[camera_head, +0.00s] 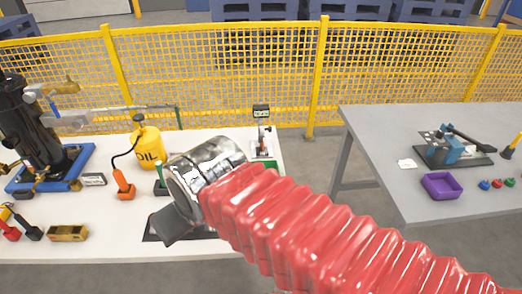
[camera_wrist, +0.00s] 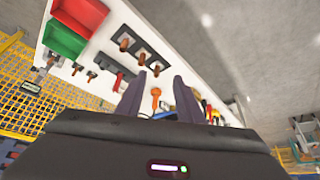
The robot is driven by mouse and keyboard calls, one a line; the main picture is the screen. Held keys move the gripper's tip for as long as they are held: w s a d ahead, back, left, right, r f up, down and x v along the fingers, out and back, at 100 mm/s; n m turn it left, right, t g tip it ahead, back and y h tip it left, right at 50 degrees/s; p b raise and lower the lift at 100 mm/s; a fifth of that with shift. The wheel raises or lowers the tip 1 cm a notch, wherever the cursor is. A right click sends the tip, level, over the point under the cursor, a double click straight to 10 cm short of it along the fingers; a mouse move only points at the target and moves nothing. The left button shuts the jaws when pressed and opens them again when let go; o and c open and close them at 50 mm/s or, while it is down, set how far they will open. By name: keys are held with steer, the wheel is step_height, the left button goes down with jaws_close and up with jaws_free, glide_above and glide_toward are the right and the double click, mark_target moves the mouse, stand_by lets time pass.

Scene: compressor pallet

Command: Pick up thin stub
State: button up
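In the wrist view, my gripper (camera_wrist: 158,98) has its two dark fingers spread apart, with no object held between them. Several brown, peg-like pieces stand on a dark strip (camera_wrist: 145,45) on the white table, ahead of the fingers. One peg (camera_wrist: 125,42) is at the far end of the strip. Smaller brown pegs (camera_wrist: 77,68) stand near the table edge. I cannot tell which of these, if any, is the thin stub. An orange piece (camera_wrist: 155,92) shows between the fingers. In the head view, my arm hides part of the table and the fingertips are not clear.
A green bin (camera_wrist: 65,38) and a red bin (camera_wrist: 82,14) sit at the table's end. A yellow fence (camera_head: 220,75) runs behind.

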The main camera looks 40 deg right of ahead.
steer(key=w+d+f+m+t+h, duration=0.2)
steer(key=w+d+f+h, duration=0.1)
steer(key=w+d, duration=0.95)
steer(key=w+d+f+m+t+h, duration=0.1)
steer(key=w+d+f+h, duration=0.15)
steer(key=w+d, duration=1)
steer(key=s+d+f+t, duration=0.2)
steer(key=s+d+f, duration=0.1)
steer(key=d+f, duration=0.6)
steer(key=s+d+f+m+t, duration=0.1)
steer(key=s+d+f+t, duration=0.1)
steer(key=d+f, duration=0.8)
steer(key=d, duration=0.4)
steer(key=shift+s+d+f, duration=0.2)
steer(key=shift+s+d, duration=0.2)
steer(key=shift+w+y, duration=0.1)
steer(key=shift+y, duration=0.15)
glide_toward(262, 147)
steer(key=shift+w+d, duration=0.3)
steer(key=shift+w, duration=0.25)
steer(key=shift+w+d, duration=0.3)
steer(key=shift+w, duration=0.25)
steer(key=shift+w, duration=0.1)
